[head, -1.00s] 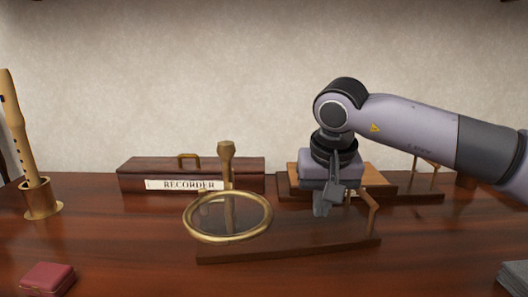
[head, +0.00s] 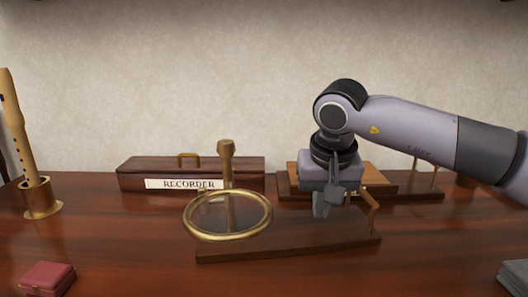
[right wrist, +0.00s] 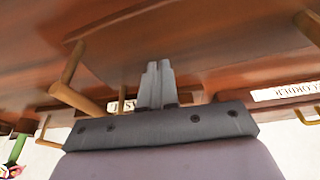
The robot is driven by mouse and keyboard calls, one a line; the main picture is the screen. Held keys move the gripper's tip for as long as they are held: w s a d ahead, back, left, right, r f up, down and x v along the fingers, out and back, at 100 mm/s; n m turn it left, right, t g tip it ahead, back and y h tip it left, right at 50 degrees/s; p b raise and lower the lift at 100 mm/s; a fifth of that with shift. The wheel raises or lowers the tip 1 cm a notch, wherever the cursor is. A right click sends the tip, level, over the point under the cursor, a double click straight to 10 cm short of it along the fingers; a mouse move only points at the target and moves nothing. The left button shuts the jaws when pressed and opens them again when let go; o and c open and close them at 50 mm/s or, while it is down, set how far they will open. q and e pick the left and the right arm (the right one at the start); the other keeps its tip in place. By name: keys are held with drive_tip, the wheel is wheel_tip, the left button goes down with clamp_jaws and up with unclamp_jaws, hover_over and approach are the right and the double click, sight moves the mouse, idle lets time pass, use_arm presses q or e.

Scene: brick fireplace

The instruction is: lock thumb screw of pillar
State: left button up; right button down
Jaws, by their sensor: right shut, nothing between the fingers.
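A wooden pillar (head: 226,172) with a knob-like top stands on a long dark wooden base (head: 290,247). A brass-rimmed magnifying lens (head: 186,226) sits in front of the pillar. No thumb screw can be told apart clearly on the pillar. A bent wooden rod (head: 370,212) rises at the base's right end. My right gripper (head: 320,210) points down above the right part of the base, to the right of the lens and left of the rod. Its fingers are together and empty, as the right wrist view (right wrist: 156,68) shows. My left gripper is out of view.
A dark box (head: 140,180) labelled RECORDER stands behind the lens. Another wooden stand (head: 405,192) is behind my right gripper. A recorder (head: 14,125) stands in a holder at left. A red box (head: 46,278) lies front left. The front middle table is clear.

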drive_tip(key=shift+f, duration=0.8)
drive_tip(key=shift+s+f+b, duration=0.1)
drive_tip(key=shift+f+b, duration=0.25)
idle(1.3)
